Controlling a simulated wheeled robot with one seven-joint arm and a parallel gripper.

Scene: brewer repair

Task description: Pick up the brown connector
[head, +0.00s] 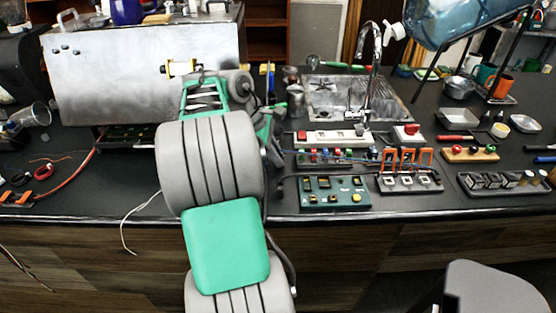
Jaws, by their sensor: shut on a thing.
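My arm reaches from the bottom of the head view up over the dark counter (340,208), beside the front of the metal box. Its thick grey and green links cover the middle of the view. My gripper's fingers are hidden behind my own arm, so what is between them does not show. I cannot make out a brown connector for certain. Thin orange, red and black cables (45,171) lie at the left of the counter, with small orange and black plugs (13,197) near its front edge.
The large metal box (120,80) stands at the back left, with a yellow-framed part (182,67) on its front. Right of my arm are a green button board (334,192), a board with orange clips (408,182), a sink (345,92) and a tilted blue bottle (455,20).

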